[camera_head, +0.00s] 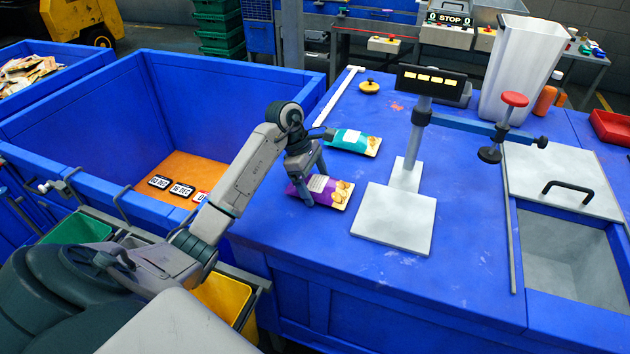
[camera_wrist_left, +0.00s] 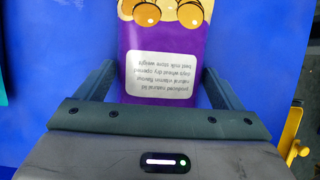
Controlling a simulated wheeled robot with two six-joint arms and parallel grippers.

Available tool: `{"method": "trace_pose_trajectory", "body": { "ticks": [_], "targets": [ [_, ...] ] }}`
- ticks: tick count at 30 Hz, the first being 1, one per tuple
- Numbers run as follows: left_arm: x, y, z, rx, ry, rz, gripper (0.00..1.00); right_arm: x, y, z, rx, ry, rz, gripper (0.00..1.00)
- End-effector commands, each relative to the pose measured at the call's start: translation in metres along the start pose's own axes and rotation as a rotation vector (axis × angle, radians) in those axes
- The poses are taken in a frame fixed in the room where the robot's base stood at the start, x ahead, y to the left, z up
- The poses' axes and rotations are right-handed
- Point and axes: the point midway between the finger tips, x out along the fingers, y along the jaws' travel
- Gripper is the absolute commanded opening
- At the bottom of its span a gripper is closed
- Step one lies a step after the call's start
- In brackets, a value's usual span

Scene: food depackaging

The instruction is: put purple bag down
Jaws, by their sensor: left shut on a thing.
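The purple bag (camera_head: 336,195) has a yellowish end with round pictures and a white label. It is at the left part of the blue table (camera_head: 330,240), at or just above its top; I cannot tell if it touches. My left gripper (camera_head: 319,192) is shut on the purple bag, with a finger on each side of it. In the left wrist view the purple bag (camera_wrist_left: 165,40) lies between the two fingers, its label facing the camera. My right gripper is not in view.
A teal bag (camera_head: 353,142) lies behind the purple one. A scale plate (camera_head: 393,217) with a display post stands to the right. A deep blue bin (camera_head: 100,110) holds date cards on the left. A metal-lined opening (camera_head: 570,262) is at the right.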

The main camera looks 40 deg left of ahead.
Motion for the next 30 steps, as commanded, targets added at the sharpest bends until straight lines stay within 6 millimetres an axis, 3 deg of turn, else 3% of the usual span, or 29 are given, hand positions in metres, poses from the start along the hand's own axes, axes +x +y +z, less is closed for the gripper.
{"method": "trace_pose_trajectory", "body": {
  "ticks": [8, 9, 11, 22, 26, 30],
  "targets": [
    [0.004, 0.0, -0.002, 0.0, 0.0, 0.001, 0.63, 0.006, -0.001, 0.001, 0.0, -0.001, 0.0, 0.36],
    [0.003, 0.0, -0.001, 0.0, 0.0, 0.001, 0.92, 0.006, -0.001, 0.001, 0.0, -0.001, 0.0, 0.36],
    [0.003, 0.0, -0.001, 0.0, 0.0, 0.001, 1.0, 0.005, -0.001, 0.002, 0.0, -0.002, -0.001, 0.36],
    [-0.006, 0.001, -0.001, 0.0, 0.001, 0.004, 1.0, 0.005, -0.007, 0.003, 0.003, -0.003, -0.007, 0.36],
    [-0.031, 0.001, -0.002, 0.001, 0.003, 0.006, 1.0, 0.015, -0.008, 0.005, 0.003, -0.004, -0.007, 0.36],
    [-0.072, 0.0, 0.001, 0.0, 0.003, 0.003, 1.0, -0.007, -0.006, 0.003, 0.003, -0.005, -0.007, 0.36]
  ]
}}
